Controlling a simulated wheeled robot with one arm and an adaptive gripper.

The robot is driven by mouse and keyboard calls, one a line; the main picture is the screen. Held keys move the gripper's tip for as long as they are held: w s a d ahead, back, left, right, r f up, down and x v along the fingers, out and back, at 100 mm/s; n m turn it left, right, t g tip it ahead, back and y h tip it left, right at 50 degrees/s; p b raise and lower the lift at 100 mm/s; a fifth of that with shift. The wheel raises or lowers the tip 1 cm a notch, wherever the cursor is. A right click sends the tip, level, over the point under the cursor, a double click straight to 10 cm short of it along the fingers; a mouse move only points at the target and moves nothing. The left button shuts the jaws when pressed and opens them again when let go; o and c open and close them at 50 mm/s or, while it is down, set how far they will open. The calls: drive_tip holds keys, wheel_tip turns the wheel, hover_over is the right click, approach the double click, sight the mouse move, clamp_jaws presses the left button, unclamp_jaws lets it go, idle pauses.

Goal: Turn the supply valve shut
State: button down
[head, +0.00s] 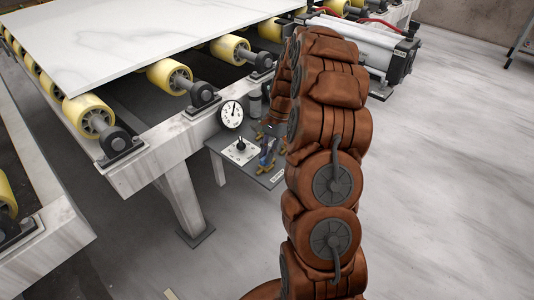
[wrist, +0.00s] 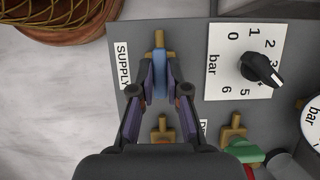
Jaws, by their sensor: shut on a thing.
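The supply valve's blue handle (wrist: 160,78) stands in the wrist view beside the white SUPPLY label (wrist: 123,65), with brass fittings above and below it. The handle looks in line with the two fittings. My gripper (wrist: 160,84) is shut on the handle, one finger on each side. In the head view the blue handle (head: 267,158) shows small on the grey panel (head: 222,143), and my brown-covered arm hides much of the area around it.
A pressure dial with a black knob (wrist: 262,70) is right of the valve. A green-handled valve (wrist: 244,151) sits lower right. In the head view a round gauge (head: 231,114) stands above the panel. A roller conveyor carries a white slab (head: 110,35). Floor at right is clear.

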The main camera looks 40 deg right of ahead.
drive_tip(key=shift+n, duration=0.4)
drive_tip(key=n+g+p, duration=0.1)
drive_tip(key=n, duration=0.2)
drive_tip(key=shift+w+p, duration=0.1)
drive_tip(key=shift+p, duration=0.25)
drive_tip(key=n+g+h, duration=0.1)
drive_tip(key=n, duration=0.1)
drive_tip(key=n+g+p, duration=0.1)
drive_tip(key=n, duration=0.2)
drive_tip(key=shift+a+h+p, duration=0.15)
drive_tip(key=shift+h+p, duration=0.15)
drive_tip(key=shift+h, duration=0.1)
drive_tip(key=n, duration=0.2)
drive_tip(key=n+h+p, duration=0.1)
drive_tip(key=n, duration=0.1)
drive_tip(key=shift+n+g+h, duration=0.3)
drive_tip(key=shift+n, duration=0.1)
drive_tip(key=n+h+p, duration=0.1)
drive_tip(key=n, duration=0.1)
drive_tip(key=n+p, duration=0.1)
drive_tip(key=n, duration=0.1)
drive_tip(key=shift+w+a+h, duration=0.1)
drive_tip(key=shift+a+h, duration=0.05)
drive_tip(key=shift+h, duration=0.25)
drive_tip(key=shift+n, duration=0.3)
drive_tip(key=c, duration=1.2)
unclamp_jaws()
drive_tip(key=shift+o, duration=0.2)
